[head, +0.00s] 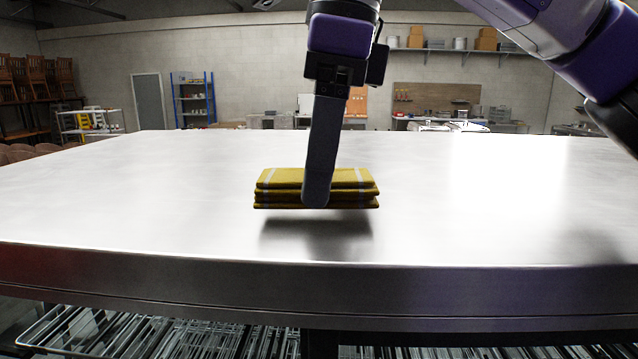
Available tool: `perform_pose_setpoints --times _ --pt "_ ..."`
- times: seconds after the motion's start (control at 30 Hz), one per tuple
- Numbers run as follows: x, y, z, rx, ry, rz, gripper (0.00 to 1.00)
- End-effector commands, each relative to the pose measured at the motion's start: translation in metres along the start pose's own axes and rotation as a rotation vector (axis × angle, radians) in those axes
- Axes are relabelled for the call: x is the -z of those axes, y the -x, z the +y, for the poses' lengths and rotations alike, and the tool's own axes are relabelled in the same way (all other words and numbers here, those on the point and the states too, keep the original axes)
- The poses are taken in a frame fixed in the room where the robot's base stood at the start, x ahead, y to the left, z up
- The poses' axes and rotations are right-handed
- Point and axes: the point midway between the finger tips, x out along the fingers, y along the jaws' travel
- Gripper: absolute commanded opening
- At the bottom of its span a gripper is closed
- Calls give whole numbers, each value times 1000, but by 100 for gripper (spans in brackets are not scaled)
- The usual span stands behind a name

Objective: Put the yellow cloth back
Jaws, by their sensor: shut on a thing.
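The yellow cloth (275,188) is folded into a flat stack with pale stripes, near the middle of the head view. My gripper (316,200) comes down from above and is shut on the cloth. One finger shows in front of the cloth's near side; the other finger is hidden. The cloth is held level a little above the metal table (130,215), with a dark shadow under it.
The tabletop around the cloth is bare, with free room on both sides. Its near edge (300,285) runs across the picture, above wire racks (180,335). Shelves, stacked chairs and a blue rack (192,100) stand far behind.

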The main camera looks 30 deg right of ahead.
Motion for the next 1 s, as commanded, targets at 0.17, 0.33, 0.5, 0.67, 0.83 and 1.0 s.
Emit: perform_pose_setpoints --times 0.17,0.33,0.5,0.67,0.83,1.0 --pt "2 -11 0 1 0 0 17" --pt "1 -10 0 1 0 -1 17" --pt "2 -12 0 0 1 0 17" --pt "2 -16 0 1 1 -1 17" --pt "2 -17 0 1 1 0 82" --pt "2 -17 0 0 1 0 83"
